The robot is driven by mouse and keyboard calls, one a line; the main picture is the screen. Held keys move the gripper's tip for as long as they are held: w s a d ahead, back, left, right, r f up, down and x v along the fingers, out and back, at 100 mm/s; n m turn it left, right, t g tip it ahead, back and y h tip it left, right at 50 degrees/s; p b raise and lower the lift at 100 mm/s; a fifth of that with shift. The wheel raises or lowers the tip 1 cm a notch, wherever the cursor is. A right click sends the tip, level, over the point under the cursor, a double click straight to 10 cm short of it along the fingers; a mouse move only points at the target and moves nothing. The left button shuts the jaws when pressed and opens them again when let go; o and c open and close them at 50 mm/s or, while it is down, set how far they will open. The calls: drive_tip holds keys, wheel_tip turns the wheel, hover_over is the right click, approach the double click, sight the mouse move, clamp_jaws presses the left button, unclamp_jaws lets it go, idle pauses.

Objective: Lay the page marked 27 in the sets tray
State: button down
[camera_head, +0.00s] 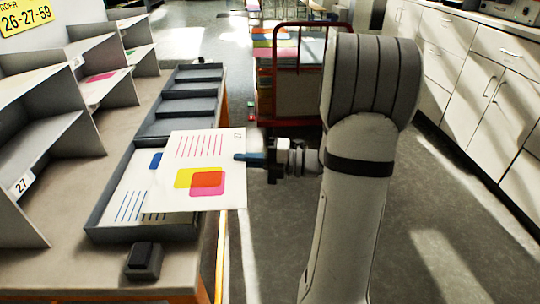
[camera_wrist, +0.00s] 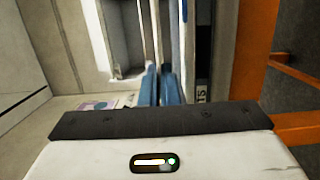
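A white page (camera_head: 210,150) with pink stripes and overlapping yellow, red and pink squares carries a small mark near its far right corner that seems to read 27. My gripper (camera_head: 240,157) is shut on its right edge; the blue fingers also show close together in the wrist view (camera_wrist: 160,85). The page hangs over the front compartment of the dark grey tray (camera_head: 140,235), its right part reaching past the tray's right wall. Another page (camera_head: 130,203) with blue stripes lies in that compartment, partly hidden.
Sorting shelves stand on the left, one bearing a 27 label (camera_head: 21,185). A small black block-like object (camera_head: 144,260) sits in front of the tray. The tray's farther compartments (camera_head: 185,105) look empty. A red trolley (camera_head: 300,85) stands behind my arm; white cabinets (camera_head: 480,70) line the right.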

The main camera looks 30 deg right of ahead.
sight(211, 161)
drive_tip(key=x, duration=0.2)
drive_tip(key=s+p+x, duration=0.1)
drive_tip(key=x, duration=0.2)
drive_tip(key=a+x, duration=0.1)
drive_tip(key=x, duration=0.2)
drive_tip(key=shift+s+a+r, duration=0.1)
drive_tip(key=shift+r, duration=0.05)
wheel_tip(211, 161, down, 5)
drive_tip(key=b, duration=0.4)
drive_tip(key=shift+r, duration=0.25)
drive_tip(key=c, duration=1.6)
unclamp_jaws()
drive_tip(key=shift+p+v, duration=0.3)
drive_tip(key=shift+v, duration=3.6)
